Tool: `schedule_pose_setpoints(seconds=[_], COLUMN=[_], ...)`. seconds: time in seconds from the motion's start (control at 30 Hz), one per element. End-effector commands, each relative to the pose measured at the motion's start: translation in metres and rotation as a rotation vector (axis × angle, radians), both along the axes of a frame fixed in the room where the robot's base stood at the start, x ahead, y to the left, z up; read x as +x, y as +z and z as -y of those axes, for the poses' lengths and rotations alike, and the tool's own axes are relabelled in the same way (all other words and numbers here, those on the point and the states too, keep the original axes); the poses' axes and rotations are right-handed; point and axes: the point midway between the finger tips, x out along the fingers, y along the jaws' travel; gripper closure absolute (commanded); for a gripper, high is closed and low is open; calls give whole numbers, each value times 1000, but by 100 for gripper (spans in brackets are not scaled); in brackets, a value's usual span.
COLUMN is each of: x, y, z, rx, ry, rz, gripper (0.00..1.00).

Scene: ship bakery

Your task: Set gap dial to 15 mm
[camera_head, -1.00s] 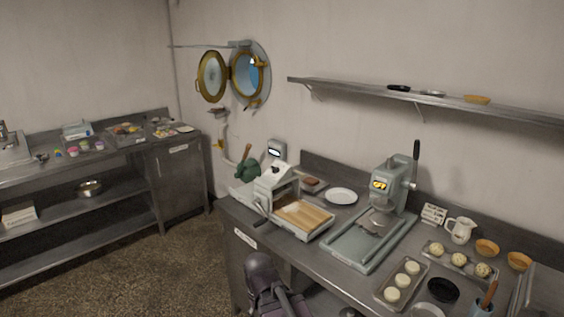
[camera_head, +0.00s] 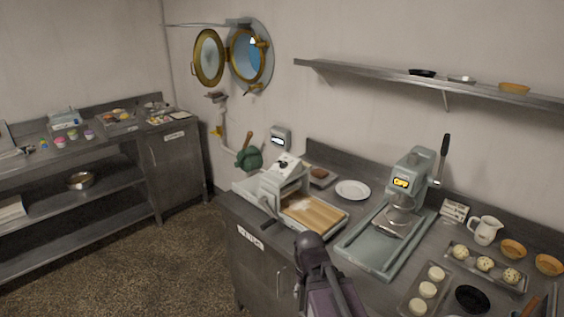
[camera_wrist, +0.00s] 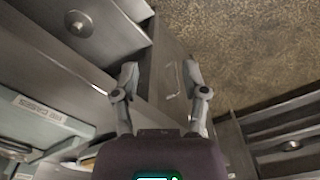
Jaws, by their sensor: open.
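The grey dough sheeter (camera_head: 290,184) stands at the left end of the steel counter, with a sheet of dough on its bed. A small dark dial (camera_head: 283,163) sits on its sloped top face; its setting is too small to read. My gripper (camera_wrist: 160,76) is open and empty in the wrist view, its two fingers apart above a cabinet edge and the floor. In the head view my dark arm rises in front of the counter, and its fingers cannot be made out. A round knob (camera_wrist: 78,22) on a grey plate shows at the upper left of the wrist view, away from the fingers.
A grey press (camera_head: 408,190) with a lever stands right of the sheeter. A white plate (camera_head: 352,190) lies between them at the back. A tray of dough rounds (camera_head: 427,290) is at the front right. A wall unit with a display (camera_head: 281,138) is behind. The floor (camera_head: 140,265) at left is clear.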

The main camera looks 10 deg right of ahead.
Motion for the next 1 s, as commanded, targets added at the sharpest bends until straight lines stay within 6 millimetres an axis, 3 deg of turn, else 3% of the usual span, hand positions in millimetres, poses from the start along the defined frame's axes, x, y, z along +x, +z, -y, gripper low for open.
schedule_pose_setpoints(seconds=[0.07, 0.17, 0.2, 0.37, 0.47, 0.57, 0.77, 1.0], x=[0, 1, 2, 19, 41, 72, 154, 259], y=[0, 0, 1, 8, 17, 30, 71, 136], z=[0, 0, 0, 5, 13, 15, 11, -16], rx=[0, -2, -5, -47, -105, -183, -372, -536], ry=[0, -2, -5, -45, -104, -183, -383, -609], rz=[0, 1, 1, 15, 36, 77, 239, 548], gripper=[43, 16, 11, 11, 11, 11, 11, 11])
